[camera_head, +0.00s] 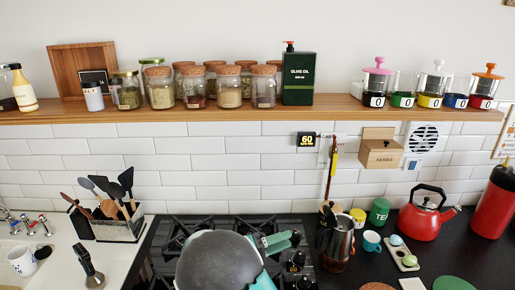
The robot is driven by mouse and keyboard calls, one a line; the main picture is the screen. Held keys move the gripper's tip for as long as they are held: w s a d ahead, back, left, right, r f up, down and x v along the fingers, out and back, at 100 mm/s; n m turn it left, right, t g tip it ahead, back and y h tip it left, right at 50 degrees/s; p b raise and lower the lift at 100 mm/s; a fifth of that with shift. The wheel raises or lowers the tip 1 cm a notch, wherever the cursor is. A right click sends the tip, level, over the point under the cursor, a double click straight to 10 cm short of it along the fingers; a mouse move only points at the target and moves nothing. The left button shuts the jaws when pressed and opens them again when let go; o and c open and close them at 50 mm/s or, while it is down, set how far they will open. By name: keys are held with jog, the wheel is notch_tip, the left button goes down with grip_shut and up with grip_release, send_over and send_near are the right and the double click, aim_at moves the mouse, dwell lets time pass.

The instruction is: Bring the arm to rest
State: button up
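A large dark grey rounded part with teal pieces, which looks like my own arm, fills the bottom centre over the gas hob (180,228). Teal and dark parts that look like my gripper (276,241) show just right of it, above the hob's right side. I cannot make out the fingers well enough to tell whether they are open or shut. No object shows clearly in the gripper. The grey part hides much of the hob's middle and front.
A dark metal jug (336,246) stands close right of the gripper. Further right are a teal mug (371,242), a red kettle (420,222) and a red cylinder (493,208). A utensil holder (118,228) stands left of the hob. A wooden shelf (330,107) with jars runs above.

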jog(key=s+d+r+m+g+y, duration=0.1)
jog(key=s+d+r+g+y, duration=0.15)
jog(key=s+d+y, duration=0.3)
jog(key=s+d+r+m+g+y, duration=0.1)
jog(key=s+d+r+g+y, duration=0.1)
jog(key=s+d+g+y, duration=0.35)
jog(key=s+a+r+t+y, duration=0.1)
jog(key=s+r+t+y, duration=0.2)
jog(key=s, duration=0.4)
jog(key=s+a+r+n+t+y, duration=0.1)
jog(key=s+a+r+t+y, duration=0.1)
jog(key=s+r+t+y, duration=0.2)
jog(key=s, duration=0.3)
jog(key=shift+s+a+r+t+y, duration=0.25)
jog(key=shift+s+t+y, duration=0.15)
